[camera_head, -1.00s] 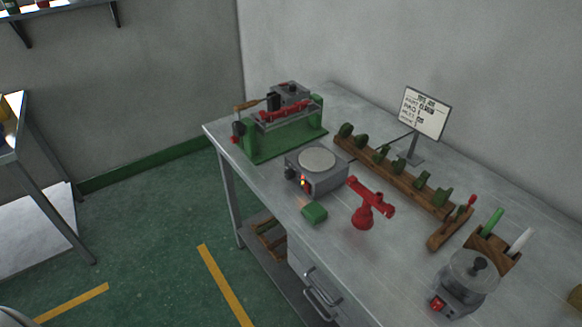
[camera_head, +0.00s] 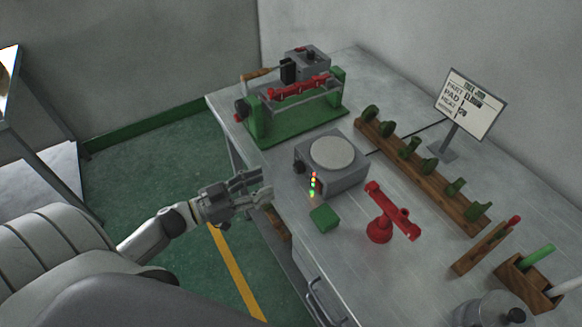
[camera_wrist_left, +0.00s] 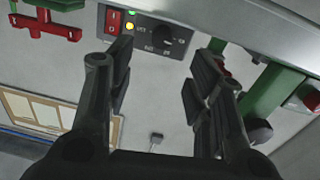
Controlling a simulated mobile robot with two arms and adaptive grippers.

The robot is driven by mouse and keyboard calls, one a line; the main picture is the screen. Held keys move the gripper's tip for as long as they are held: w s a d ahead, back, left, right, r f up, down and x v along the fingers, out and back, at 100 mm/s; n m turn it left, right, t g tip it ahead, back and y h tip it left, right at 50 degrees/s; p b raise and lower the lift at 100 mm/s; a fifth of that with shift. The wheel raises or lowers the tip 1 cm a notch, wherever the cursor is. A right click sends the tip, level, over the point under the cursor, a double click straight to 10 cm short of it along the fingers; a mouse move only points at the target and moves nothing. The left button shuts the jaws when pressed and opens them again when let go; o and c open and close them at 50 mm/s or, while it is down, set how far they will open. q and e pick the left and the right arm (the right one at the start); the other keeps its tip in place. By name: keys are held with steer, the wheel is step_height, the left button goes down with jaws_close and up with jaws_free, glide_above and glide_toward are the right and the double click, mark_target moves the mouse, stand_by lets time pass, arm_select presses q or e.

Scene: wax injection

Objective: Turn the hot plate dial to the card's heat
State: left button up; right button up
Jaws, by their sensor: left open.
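The hot plate (camera_head: 345,180) is a grey box with a round pale top, standing near the table's front edge in the head view. Its dark dial (camera_head: 299,167) is on the front face beside small lit lamps. In the left wrist view the dial (camera_wrist_left: 164,36) shows with printed marks around it; its exact setting is hard to read. My left gripper (camera_head: 264,188) is open and empty, in front of the panel and apart from the dial. The card (camera_head: 468,105) stands at the back right; its heat line is too small to read surely. My right gripper is not in view.
A green-based wax press (camera_head: 297,120) stands left of the hot plate. A green block (camera_head: 324,218) and a red stand (camera_head: 381,228) are to the front right. A wooden rack (camera_head: 430,180) with green pieces lies behind. A red switch (camera_wrist_left: 113,20) is beside the dial.

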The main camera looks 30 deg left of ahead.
mark_target(295, 170)
arm_select(q)
steer(key=p+x, duration=0.1)
steer(key=x, duration=0.7)
steer(key=shift+w+a+r, duration=0.1)
steer(key=shift+w+d, duration=0.25)
steer(key=shift+w, duration=0.15)
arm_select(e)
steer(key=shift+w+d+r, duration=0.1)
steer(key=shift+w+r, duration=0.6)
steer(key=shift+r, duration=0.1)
arm_select(q)
steer(key=c, duration=1.1)
steer(key=shift+o, duration=0.2)
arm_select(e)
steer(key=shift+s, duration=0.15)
